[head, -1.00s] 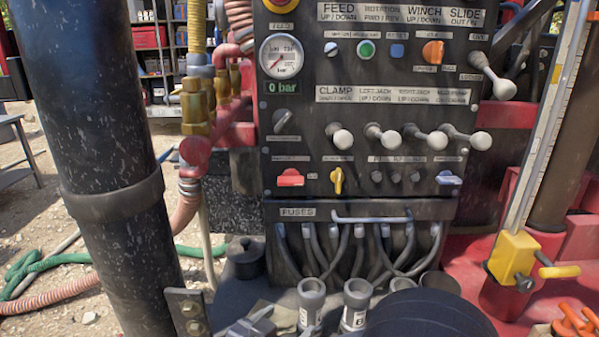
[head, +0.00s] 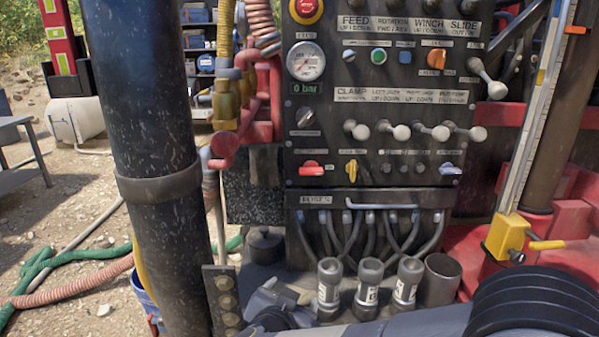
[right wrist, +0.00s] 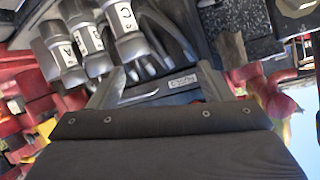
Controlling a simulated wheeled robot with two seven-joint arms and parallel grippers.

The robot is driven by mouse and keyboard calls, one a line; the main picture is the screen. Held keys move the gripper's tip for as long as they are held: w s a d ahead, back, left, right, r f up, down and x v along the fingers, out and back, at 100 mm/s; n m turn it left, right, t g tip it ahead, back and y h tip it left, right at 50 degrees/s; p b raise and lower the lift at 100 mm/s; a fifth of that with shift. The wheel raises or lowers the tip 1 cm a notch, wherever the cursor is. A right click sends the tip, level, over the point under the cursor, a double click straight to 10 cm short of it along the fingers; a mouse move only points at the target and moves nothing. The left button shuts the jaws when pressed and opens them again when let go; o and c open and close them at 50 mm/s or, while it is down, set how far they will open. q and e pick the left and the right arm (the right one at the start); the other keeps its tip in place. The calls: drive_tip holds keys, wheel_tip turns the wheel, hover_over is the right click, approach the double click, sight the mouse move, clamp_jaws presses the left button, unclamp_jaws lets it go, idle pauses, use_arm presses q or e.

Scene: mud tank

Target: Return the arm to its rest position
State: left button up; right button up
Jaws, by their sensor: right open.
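My right arm (head: 540,303) comes in at the bottom right of the head view, with a black ribbed joint and a grey link running left along the bottom edge. I cannot make out its fingertips there. In the right wrist view my right gripper (right wrist: 160,86) is open with nothing between its two fingers. It faces the lower part of the control panel, beside three grey labelled cylinders (right wrist: 91,47). My left gripper is not in view.
The grey cylinders (head: 367,285) and an open cup (head: 440,280) stand near my arm. A thick black post (head: 145,110) stands left. A yellow clamp (head: 507,237) is at right.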

drive_tip(key=w+d+r+y+p, duration=0.2)
drive_tip(key=d+r+y, duration=0.35)
drive_tip(key=r, duration=0.25)
drive_tip(key=s+d+r+n+y+p, duration=0.1)
drive_tip(key=s+d+r+n+y, duration=0.2)
drive_tip(key=s+d+y, duration=0.15)
drive_tip(key=s+d+f+g+h, duration=0.1)
drive_tip(key=s+d+f+g, duration=0.1)
drive_tip(key=s+d, duration=0.2)
drive_tip(key=s+d+f+g+h+p, duration=0.1)
drive_tip(key=s+d+f+g, duration=0.2)
drive_tip(key=s, duration=0.7)
drive_tip(key=s+d+f+n+g+h+p, duration=0.1)
drive_tip(key=s+d+f+g, duration=0.1)
drive_tip(key=s+d, duration=0.3)
drive_tip(key=shift+s+d+f, duration=0.2)
drive_tip(key=shift+s+f, duration=0.55)
drive_tip(key=shift+s, duration=0.25)
